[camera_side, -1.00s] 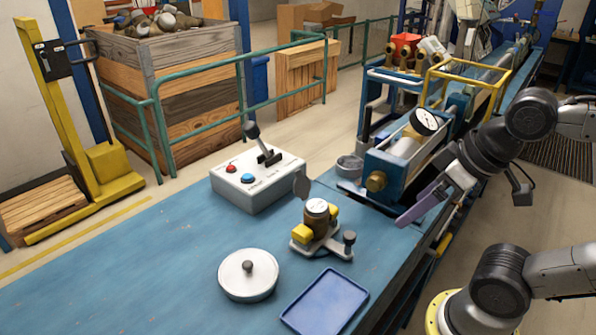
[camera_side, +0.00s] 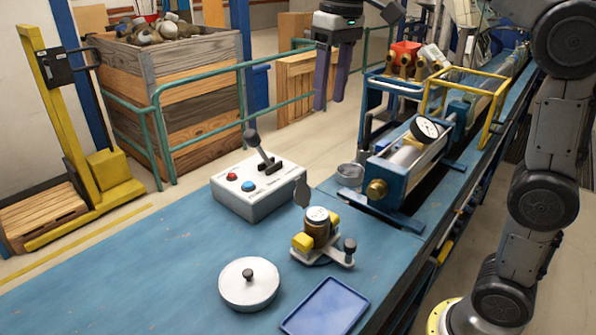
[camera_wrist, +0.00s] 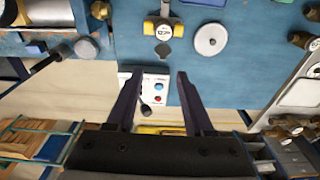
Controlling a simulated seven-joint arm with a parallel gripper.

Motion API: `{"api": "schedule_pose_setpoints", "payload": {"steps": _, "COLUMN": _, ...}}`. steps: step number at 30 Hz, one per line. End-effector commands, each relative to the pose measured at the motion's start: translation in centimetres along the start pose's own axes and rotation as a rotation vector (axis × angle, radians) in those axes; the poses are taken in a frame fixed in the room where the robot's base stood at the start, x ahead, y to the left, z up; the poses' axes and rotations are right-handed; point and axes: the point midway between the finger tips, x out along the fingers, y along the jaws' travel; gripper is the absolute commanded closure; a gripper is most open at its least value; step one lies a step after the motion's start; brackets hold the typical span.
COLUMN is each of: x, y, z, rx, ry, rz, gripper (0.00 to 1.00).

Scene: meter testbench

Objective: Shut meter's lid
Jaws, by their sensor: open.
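The meter (camera_side: 318,226) is a small brass body with a white dial, seated in a holder with yellow clamps on the blue bench. Its grey round lid (camera_side: 302,192) stands open, tilted up at the dial's back left side. In the wrist view the meter's dial (camera_wrist: 163,31) is at the top, with the lid (camera_wrist: 163,50) just below it. My gripper (camera_side: 329,104) is open and empty, fingers pointing down, high up and behind the control box in the side view. Its two purple fingers (camera_wrist: 160,76) are spread wide in the wrist view.
A white control box (camera_side: 258,190) with a lever stands left of the meter. A white round pot cover (camera_side: 248,284) and a blue tray (camera_side: 325,308) lie in front. A blue test rig (camera_side: 400,175) stands to the right. The bench's left part is clear.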

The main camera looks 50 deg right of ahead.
Motion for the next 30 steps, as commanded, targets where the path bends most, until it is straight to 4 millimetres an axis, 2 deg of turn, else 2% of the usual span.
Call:
{"api": "schedule_pose_setpoints", "payload": {"steps": 1, "x": 0.8, "y": -0.3, "z": -1.7, "rx": -0.004, "ry": -0.020, "rz": 0.001, "gripper": 0.47}}
{"api": "schedule_pose_setpoints", "payload": {"steps": 3, "x": 1.7, "y": -0.6, "z": -3.5, "rx": -0.009, "ry": -0.036, "rz": 0.002, "gripper": 0.47}}
{"api": "schedule_pose_setpoints", "payload": {"steps": 6, "x": 3.2, "y": -1.0, "z": -5.0, "rx": -0.015, "ry": -0.061, "rz": 0.003, "gripper": 0.47}}
{"api": "schedule_pose_setpoints", "payload": {"steps": 8, "x": 4.1, "y": -1.1, "z": -5.4, "rx": -0.017, "ry": -0.080, "rz": 0.005, "gripper": 0.47}}
{"api": "schedule_pose_setpoints", "payload": {"steps": 17, "x": 6.9, "y": -1.2, "z": -5.3, "rx": -0.020, "ry": -0.100, "rz": 0.006, "gripper": 0.47}}
{"api": "schedule_pose_setpoints", "payload": {"steps": 30, "x": 15.2, "y": -1.1, "z": -4.5, "rx": -0.020, "ry": -0.099, "rz": 0.006, "gripper": 0.47}}
